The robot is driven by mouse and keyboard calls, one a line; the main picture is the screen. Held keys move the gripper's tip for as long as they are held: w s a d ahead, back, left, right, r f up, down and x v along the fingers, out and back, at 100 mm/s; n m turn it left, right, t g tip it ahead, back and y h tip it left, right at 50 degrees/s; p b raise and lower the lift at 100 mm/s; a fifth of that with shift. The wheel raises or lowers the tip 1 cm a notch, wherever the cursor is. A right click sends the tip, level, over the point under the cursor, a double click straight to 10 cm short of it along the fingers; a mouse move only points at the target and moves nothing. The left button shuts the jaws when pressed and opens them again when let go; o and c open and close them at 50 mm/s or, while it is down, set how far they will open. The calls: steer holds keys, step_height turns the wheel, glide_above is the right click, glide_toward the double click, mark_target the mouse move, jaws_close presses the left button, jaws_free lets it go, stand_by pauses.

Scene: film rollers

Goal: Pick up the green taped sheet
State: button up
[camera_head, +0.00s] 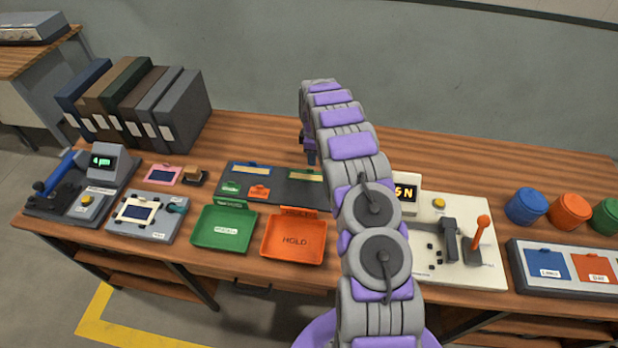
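Small flat pieces lie on the dark mat (285,188) at the middle of the bench. One is a pale sheet (304,176) with a greenish edge, at the mat's right, partly beside my arm. Another is a blue and tan strip (252,169) at the back. A small green tab piece (231,187) lies at the mat's left, with an orange one beside it. I cannot tell for sure which is the green taped sheet. My gripper (311,158) hangs down at the mat's back right, above or near the pale sheet. Its fingers are too small and dark to read.
A green tray (224,243) and an orange tray (294,251) stand before the mat. A pink-framed sheet (163,175) lies left. Binders (178,112) stand at back left. A white console (460,262) with an orange lever is right. Bare wood lies behind the mat.

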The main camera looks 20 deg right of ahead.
mark_target(309, 174)
steer(key=f+b, duration=0.1)
steer(key=f, duration=0.5)
steer(key=shift+a+b, duration=0.2)
steer(key=shift+b, duration=0.2)
steer(key=shift+r, duration=0.1)
jaws_close()
